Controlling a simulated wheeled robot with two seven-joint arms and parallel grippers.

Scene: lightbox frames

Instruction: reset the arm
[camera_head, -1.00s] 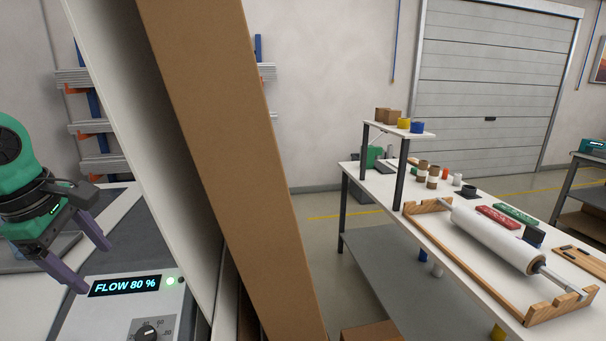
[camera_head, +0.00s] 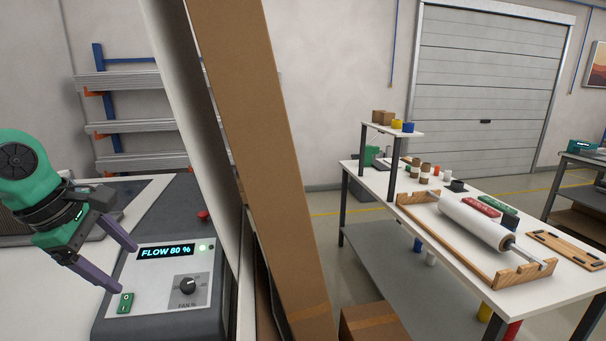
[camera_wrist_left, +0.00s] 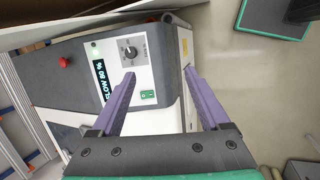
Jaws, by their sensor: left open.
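My left gripper (camera_head: 128,268) is at the left of the head view, open, with two purple fingers and nothing between them. It is in front of the control box's panel, near the green switch (camera_head: 126,303). The panel has a display reading FLOW 80 % (camera_head: 166,251), a fan knob (camera_head: 188,286) and a red button (camera_head: 203,215). In the left wrist view the open fingers (camera_wrist_left: 160,85) frame the switch (camera_wrist_left: 148,95), with the knob (camera_wrist_left: 129,53) just beyond. I cannot tell whether a finger touches the panel. My right gripper is not in view.
A tall cardboard piece (camera_head: 270,150) and a white board (camera_head: 190,110) stand beside the box. A cardboard box (camera_head: 372,324) is below. A white table (camera_head: 430,235) on the right holds a film roll (camera_head: 472,222) and small items. Wall racks (camera_head: 120,128) are behind.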

